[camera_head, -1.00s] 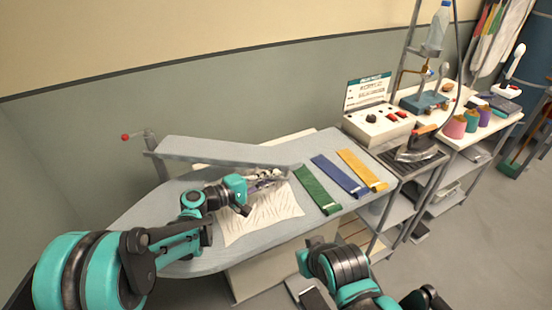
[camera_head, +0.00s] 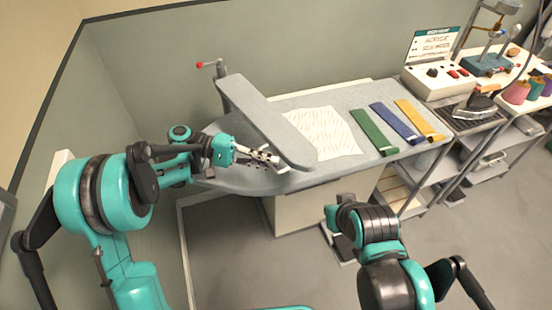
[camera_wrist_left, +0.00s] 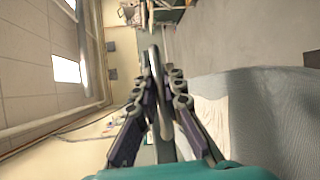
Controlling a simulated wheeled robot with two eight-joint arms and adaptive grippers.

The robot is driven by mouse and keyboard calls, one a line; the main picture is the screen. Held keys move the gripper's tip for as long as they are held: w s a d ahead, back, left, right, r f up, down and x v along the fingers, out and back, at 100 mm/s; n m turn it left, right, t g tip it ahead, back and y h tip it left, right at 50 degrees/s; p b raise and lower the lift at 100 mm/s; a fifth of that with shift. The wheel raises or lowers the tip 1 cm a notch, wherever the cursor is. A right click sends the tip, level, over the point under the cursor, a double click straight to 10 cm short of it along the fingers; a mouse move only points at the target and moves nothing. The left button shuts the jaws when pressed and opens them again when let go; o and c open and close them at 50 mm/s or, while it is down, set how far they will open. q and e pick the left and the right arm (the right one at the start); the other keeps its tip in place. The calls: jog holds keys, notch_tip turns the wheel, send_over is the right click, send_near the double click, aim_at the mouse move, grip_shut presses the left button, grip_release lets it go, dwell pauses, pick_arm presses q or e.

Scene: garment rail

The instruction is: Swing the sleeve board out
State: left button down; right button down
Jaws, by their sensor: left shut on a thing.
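The sleeve board (camera_head: 262,122) is a long, narrow grey padded board above the left part of the big grey ironing table (camera_head: 350,98). It runs from a post with a red-tipped lever (camera_head: 202,65) at the back to a rounded free end near the table's front edge. My left gripper (camera_head: 274,161) is at that free end, shut on the board's edge. In the left wrist view the thin grey edge (camera_wrist_left: 157,95) stands between the two fingers. My right gripper (camera_head: 346,200) is in front of the table, apart from the board; its fingers are too small to read.
A patterned white cloth (camera_head: 325,132) lies on the table right of the board. Green (camera_head: 373,131), blue (camera_head: 398,124) and yellow (camera_head: 418,119) strips lie further right. An iron (camera_head: 478,103) and a control box (camera_head: 436,78) stand beyond. Floor in front is clear.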

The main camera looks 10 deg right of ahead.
pick_arm(q)
jog(key=shift+a, duration=0.35)
jog(key=c, duration=1.6)
grip_release()
jog(key=shift+r, duration=0.1)
